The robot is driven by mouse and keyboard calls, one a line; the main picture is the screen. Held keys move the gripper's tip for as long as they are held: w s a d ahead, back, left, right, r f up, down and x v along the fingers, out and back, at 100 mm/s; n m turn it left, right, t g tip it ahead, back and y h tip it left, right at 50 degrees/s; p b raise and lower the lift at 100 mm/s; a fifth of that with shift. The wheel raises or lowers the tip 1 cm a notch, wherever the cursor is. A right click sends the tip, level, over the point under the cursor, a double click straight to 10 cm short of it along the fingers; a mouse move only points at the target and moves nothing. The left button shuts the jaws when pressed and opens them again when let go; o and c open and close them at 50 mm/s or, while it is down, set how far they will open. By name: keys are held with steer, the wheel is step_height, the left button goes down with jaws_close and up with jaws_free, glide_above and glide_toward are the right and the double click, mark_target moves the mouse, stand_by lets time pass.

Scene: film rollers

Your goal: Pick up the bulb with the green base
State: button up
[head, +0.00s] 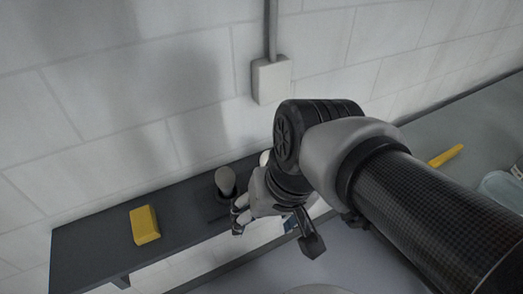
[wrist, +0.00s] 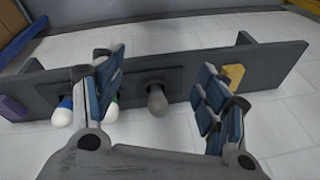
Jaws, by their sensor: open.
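The bulb with the green base (wrist: 111,113) is in the wrist view, on the dark shelf, partly hidden behind my left finger; only a sliver of green shows above its white globe. My gripper (wrist: 158,72) is open and empty, with its fingers spread in front of the shelf. A grey bulb (wrist: 157,99) shows between the fingers, in a dark round socket. In the head view my gripper (head: 273,234) hangs at the shelf's front, right of the grey bulb (head: 225,182). A pale bulb (head: 264,158) peeks out behind my wrist there; its base is hidden.
A white bulb with a blue base (wrist: 62,112) stands left of the green-based one. A purple block (wrist: 12,108) and a yellow block (wrist: 233,76) are toward the shelf's ends. The shelf (head: 85,245) runs along a white brick wall with a grey box (head: 271,80).

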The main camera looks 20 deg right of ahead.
steer(key=w+d+f+m+y+p, duration=0.1)
steer(key=w+d+f+m+y, duration=0.3)
steer(key=w+f+m+y, duration=0.55)
steer(key=d+f+m+t+h, duration=0.2)
steer(key=d+f+m+t, duration=0.1)
steer(key=d+m+t, duration=0.6)
steer(key=d+f+m+t+h, duration=0.25)
steer(key=d+m+t, duration=0.3)
steer(key=m, duration=0.55)
steer(key=shift+n+g, duration=0.35)
steer(key=b+x, duration=0.1)
steer(key=x, duration=0.9)
steer(key=shift+w+d, duration=0.15)
steer(key=shift+w, duration=0.15)
steer(key=b+x, duration=0.1)
steer(key=x, duration=0.4)
steer(key=shift+w+f+b, duration=0.1)
steer(key=shift+f+b, duration=0.05)
steer(key=shift+b, duration=0.15)
steer(key=shift+c, duration=0.3)
